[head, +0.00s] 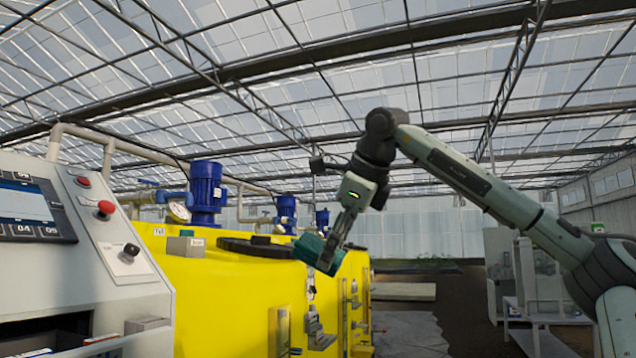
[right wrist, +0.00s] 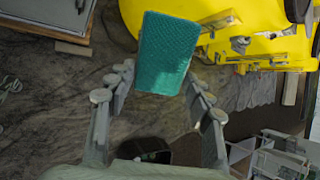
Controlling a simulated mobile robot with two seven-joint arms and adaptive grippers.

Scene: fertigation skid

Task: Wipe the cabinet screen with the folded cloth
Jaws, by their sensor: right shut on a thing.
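The folded cloth (head: 309,247) is teal and held at the tips of my right gripper (head: 331,246), in front of the yellow tanks in the head view. In the right wrist view the cloth (right wrist: 167,52) stands out past the fingertips of the right gripper (right wrist: 158,75), which is shut on it. The cabinet screen (head: 28,208) is a dark-framed panel with a pale display at the far left of the head view, cut by the picture edge. The cloth is well to the right of it and apart from it. My left gripper is out of view.
The grey cabinet (head: 125,285) carries red buttons (head: 105,208) and a black knob (head: 131,250) right of the screen. Yellow tanks (head: 225,300) with blue pumps (head: 206,190) and pipes stand between cabinet and cloth. A white rack (head: 540,315) stands at the right.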

